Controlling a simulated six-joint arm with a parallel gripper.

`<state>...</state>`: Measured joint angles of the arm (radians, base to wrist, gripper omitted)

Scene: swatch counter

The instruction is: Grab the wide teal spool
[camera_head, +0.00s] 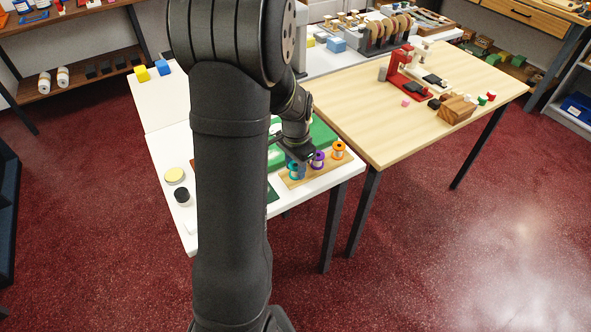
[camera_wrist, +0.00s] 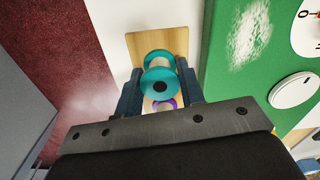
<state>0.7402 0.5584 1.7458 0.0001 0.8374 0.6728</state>
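The teal spool (camera_wrist: 160,76) stands upright on a wooden board, seen from above in the wrist view. It also shows in the head view (camera_head: 294,171), at the left end of a row of spools. My gripper (camera_wrist: 160,85) is down around it, with one dark finger on each side of its flange. No clear gap shows between fingers and flange, and I cannot tell whether they touch or press on it. In the head view my gripper (camera_head: 302,160) is small and partly merges with the spool.
A purple spool (camera_head: 318,159) and an orange spool (camera_head: 338,150) stand close by on the wooden board (camera_head: 325,167). A green surface (camera_wrist: 238,60) lies right of the board in the wrist view. My arm hides part of the white table (camera_head: 165,150).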

